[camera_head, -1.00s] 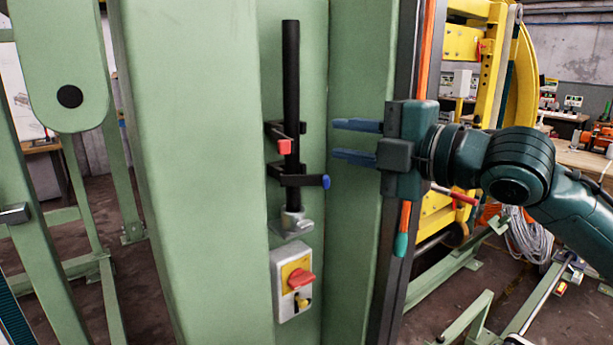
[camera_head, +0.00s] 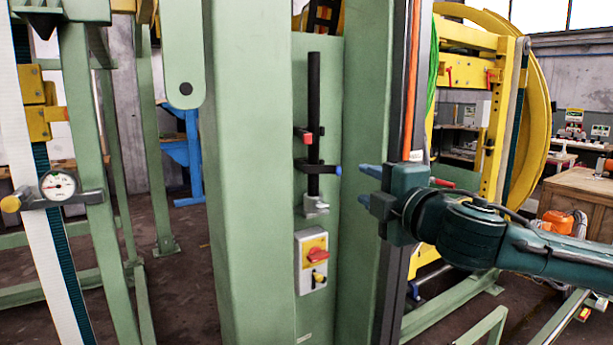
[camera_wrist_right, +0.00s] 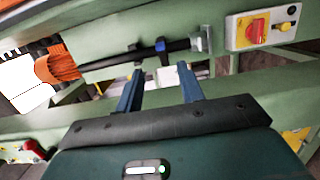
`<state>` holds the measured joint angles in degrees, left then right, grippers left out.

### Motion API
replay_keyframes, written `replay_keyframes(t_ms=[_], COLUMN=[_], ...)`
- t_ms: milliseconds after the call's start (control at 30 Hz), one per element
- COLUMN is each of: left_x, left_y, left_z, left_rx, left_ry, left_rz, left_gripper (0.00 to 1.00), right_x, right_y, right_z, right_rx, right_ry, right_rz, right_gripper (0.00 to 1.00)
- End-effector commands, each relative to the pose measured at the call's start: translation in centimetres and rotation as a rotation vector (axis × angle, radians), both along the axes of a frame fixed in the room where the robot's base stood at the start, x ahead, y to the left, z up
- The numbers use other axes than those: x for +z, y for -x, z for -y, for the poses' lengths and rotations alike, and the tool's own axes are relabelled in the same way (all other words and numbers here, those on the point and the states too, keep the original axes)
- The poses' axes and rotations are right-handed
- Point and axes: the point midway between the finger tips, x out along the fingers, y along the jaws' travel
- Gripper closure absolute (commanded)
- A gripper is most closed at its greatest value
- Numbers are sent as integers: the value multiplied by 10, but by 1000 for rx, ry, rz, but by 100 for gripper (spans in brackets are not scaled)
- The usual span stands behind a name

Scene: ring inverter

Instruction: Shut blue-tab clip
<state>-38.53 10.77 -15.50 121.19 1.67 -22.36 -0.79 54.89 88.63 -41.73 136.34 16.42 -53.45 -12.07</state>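A black upright rod (camera_head: 314,90) stands in the recess of a green column. The blue-tab clip (camera_head: 322,168) is on the rod; its dark arm sticks out to the right, ending in the blue tab. A red-tab clip (camera_head: 304,134) sits just above it. My right gripper (camera_head: 363,184) is open and empty, right of the blue tab, its fingers pointing left and a small gap apart from it. In the right wrist view the open fingers (camera_wrist_right: 159,88) point toward the rod, with the blue tab (camera_wrist_right: 162,48) ahead between them. My left gripper is not in view.
Below the rod's grey foot (camera_head: 316,206) is a switch box with a red knob (camera_head: 318,255). Green column walls (camera_head: 236,180) flank the recess. A pressure gauge (camera_head: 58,185) is at far left. An orange cable (camera_head: 411,90) runs up behind my right gripper.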

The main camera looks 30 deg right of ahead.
Motion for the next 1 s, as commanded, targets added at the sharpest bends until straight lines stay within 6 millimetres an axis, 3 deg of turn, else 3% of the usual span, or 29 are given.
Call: replay_keyframes(t_ms=[233,700,1000], left_x=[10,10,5], left_y=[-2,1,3], left_z=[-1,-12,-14], left_rx=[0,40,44], left_ry=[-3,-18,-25], left_rz=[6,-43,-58], left_gripper=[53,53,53], right_x=[3,2,0], right_y=[-21,-112,-130], right_z=[3,11,13], right_rx=[-5,-6,-5], right_ry=[-4,-1,1], right_rz=[3,2,2], right_gripper=[62,62,62])
